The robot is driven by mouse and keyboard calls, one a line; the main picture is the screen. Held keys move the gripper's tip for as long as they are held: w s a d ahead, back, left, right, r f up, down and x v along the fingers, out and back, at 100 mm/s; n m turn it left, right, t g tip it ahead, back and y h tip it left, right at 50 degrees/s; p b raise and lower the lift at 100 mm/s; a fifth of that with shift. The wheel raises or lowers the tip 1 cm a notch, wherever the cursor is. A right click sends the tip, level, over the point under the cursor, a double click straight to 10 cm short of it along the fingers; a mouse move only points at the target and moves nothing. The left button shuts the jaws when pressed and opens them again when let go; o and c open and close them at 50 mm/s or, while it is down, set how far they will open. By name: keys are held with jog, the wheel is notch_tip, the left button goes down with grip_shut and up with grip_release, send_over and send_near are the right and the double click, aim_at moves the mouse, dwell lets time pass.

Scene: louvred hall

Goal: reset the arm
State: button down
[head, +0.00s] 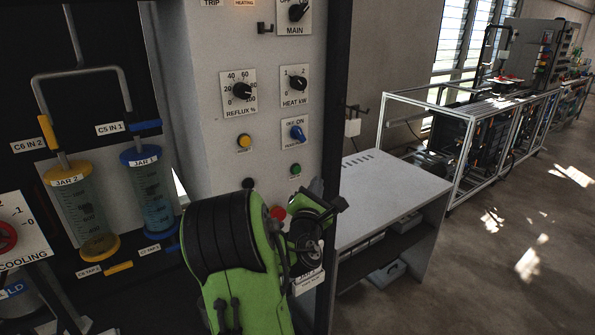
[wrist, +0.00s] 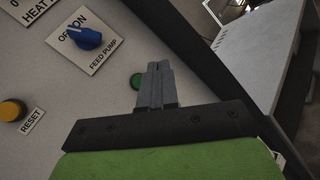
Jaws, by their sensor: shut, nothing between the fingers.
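My green and black arm reaches up in front of the control panel (head: 215,75) in the head view. In the wrist view my gripper (wrist: 159,66) has its two grey fingers together with nothing between them. The fingertips are over the panel face, beside a green button (wrist: 137,81) and below the blue feed pump knob (wrist: 85,38). I cannot tell whether they touch the panel. In the head view the fingers are mostly hidden behind my arm.
The panel also carries a yellow reset button (wrist: 12,110), a reflux dial (head: 242,91) and a heat dial (head: 297,84). Two jars, yellow-capped (head: 80,210) and blue-capped (head: 150,195), stand left. A grey table (head: 385,190) stands right, with open floor (head: 500,250) beyond.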

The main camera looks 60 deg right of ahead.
dwell(0.4)
jog(key=w+a+m+t+y+p, duration=0.15)
jog(key=a+m+y, duration=0.25)
jog(key=a, duration=0.5)
jog(key=w+a+m+y+p, duration=0.1)
jog(key=w+a+m+y, duration=0.3)
jog(key=a, duration=0.5)
jog(key=w+a+m+t+y+p, duration=0.1)
jog(key=w+a+m+y, duration=0.1)
jog(key=a+m+y, duration=0.45)
jog(key=s+a+g+y, duration=0.1)
jog(key=s+a+y, duration=0.1)
jog(key=s+a, duration=0.4)
jog(key=s+a+g+y+p, duration=0.1)
jog(key=s+a, duration=0.5)
jog(key=a, duration=0.9)
jog(key=shift+s+a+f+g+y, duration=0.15)
jog(key=shift+a+f+g+y, duration=0.15)
jog(key=shift+g+y, duration=0.2)
